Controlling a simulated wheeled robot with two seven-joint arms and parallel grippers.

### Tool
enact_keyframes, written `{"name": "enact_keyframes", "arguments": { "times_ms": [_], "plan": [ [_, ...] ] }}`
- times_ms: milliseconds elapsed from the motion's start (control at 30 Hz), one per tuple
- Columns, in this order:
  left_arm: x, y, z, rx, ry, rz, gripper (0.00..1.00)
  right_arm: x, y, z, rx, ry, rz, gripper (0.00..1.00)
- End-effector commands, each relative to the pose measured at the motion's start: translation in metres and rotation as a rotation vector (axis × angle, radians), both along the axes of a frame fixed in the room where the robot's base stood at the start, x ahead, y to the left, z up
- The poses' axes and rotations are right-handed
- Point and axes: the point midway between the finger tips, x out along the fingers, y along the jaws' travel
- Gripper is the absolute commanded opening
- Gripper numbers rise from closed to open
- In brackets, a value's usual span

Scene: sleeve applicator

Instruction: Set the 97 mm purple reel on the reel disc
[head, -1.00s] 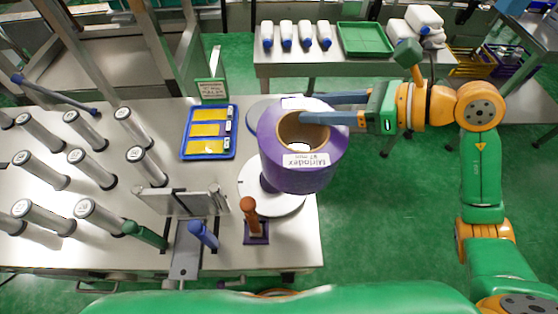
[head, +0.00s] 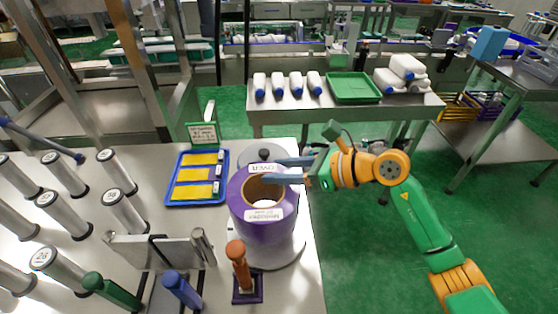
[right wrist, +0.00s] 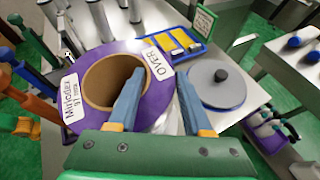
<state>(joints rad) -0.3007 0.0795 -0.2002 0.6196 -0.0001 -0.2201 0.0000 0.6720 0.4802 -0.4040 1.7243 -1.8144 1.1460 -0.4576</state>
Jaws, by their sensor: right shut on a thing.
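The purple reel (head: 250,219) stands upright over the white reel disc (head: 287,251) at the table's right side. The reel hides most of the disc, and I cannot tell whether they touch. My right gripper (head: 277,170) is shut on the reel's top rim at the far right side. In the right wrist view the gripper (right wrist: 158,82) has one finger inside the brown core and one outside the purple reel (right wrist: 155,106). White labels on the reel show "97 mm" and "OVER". My left gripper is not in view.
A grey knobbed disc (head: 262,155) lies just behind the reel. A blue tray (head: 170,199) with yellow pieces is to the left. An orange-brown handle (head: 239,263) stands close in front. Several grey rollers (head: 124,211) fill the table's left.

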Motion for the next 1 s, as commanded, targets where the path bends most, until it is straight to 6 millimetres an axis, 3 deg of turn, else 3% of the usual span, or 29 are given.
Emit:
{"name": "enact_keyframes", "arguments": {
  "times_ms": [233, 467, 500, 600, 1000],
  "plan": [
    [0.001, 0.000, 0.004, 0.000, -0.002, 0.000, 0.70, 0.000, 0.000, -0.036, 0.008, -0.001, -0.003, 0.00],
    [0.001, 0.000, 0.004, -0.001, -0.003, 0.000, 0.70, 0.000, 0.000, -0.042, 0.005, -0.004, -0.001, 0.00],
    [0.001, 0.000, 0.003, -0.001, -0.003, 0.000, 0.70, 0.000, 0.000, -0.045, -0.002, -0.001, 0.000, 0.51],
    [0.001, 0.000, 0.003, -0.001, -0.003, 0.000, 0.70, 0.000, 0.000, -0.045, -0.001, 0.000, 0.001, 0.78],
    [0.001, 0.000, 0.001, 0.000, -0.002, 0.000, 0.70, -0.003, -0.007, -0.042, 0.000, -0.002, -0.003, 0.79]
  ]
}}
